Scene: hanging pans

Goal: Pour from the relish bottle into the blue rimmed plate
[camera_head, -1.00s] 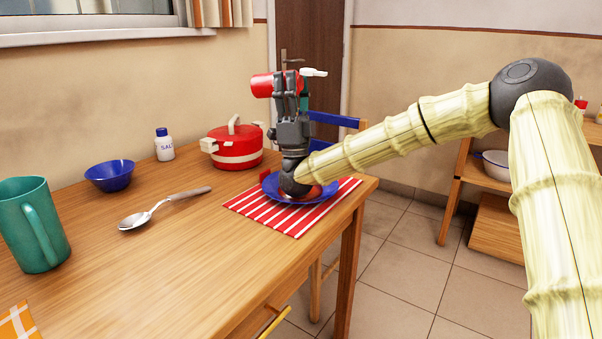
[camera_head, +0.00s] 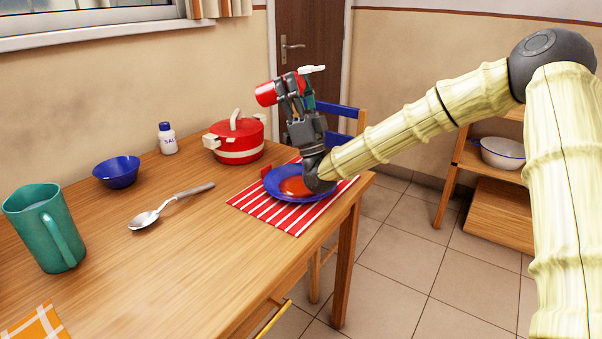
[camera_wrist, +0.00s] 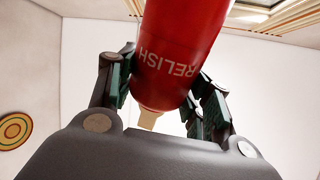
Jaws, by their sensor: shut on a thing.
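The red relish bottle (camera_head: 266,94) is held above the table, lying roughly sideways, with its white tip (camera_head: 312,69) towards the right. In the wrist view the bottle (camera_wrist: 180,50) shows its upside-down RELISH label, and its pale tip (camera_wrist: 147,119) points down. My gripper (camera_head: 290,92) points upward and is shut around the bottle; its fingers (camera_wrist: 165,90) flank it in the wrist view. The blue rimmed plate (camera_head: 273,187) lies below, on a red striped mat, with a red-orange patch (camera_head: 297,187) in its middle.
A red and white pot (camera_head: 235,143) stands behind the plate. A salt bottle (camera_head: 167,139), blue bowl (camera_head: 117,172), spoon (camera_head: 165,207) and green mug (camera_head: 45,228) are further left. A blue chair (camera_head: 340,125) stands beyond the table's right end.

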